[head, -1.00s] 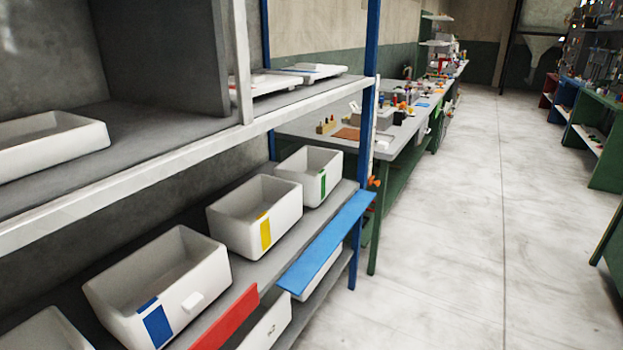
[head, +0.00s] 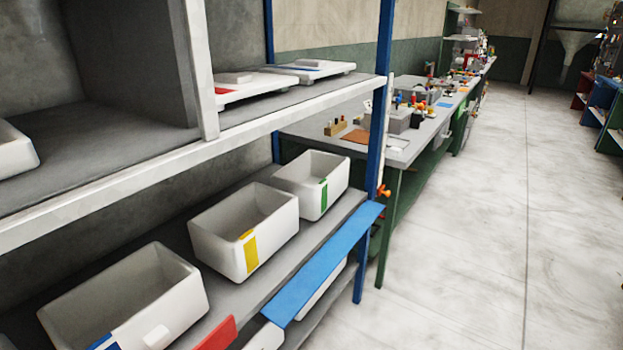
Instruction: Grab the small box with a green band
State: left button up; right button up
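The small white box with a green band (head: 310,186) stands upright on the lower grey shelf, at its far right end by the blue post. Neither of my grippers is in the head view.
A white box with a yellow band (head: 243,229) stands just left of it, and one with a blue band (head: 125,310) nearer. A blue strip (head: 325,262) runs along the shelf front. The upper shelf edge (head: 150,182) overhangs. Floor (head: 455,230) at right is clear.

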aim_at(317, 178)
jog(key=i+l+u, duration=0.2)
jog(key=i+l, duration=0.35)
jog(key=i+l+u, duration=0.15)
jog(key=i+l, duration=0.4)
jog(key=l, duration=0.25)
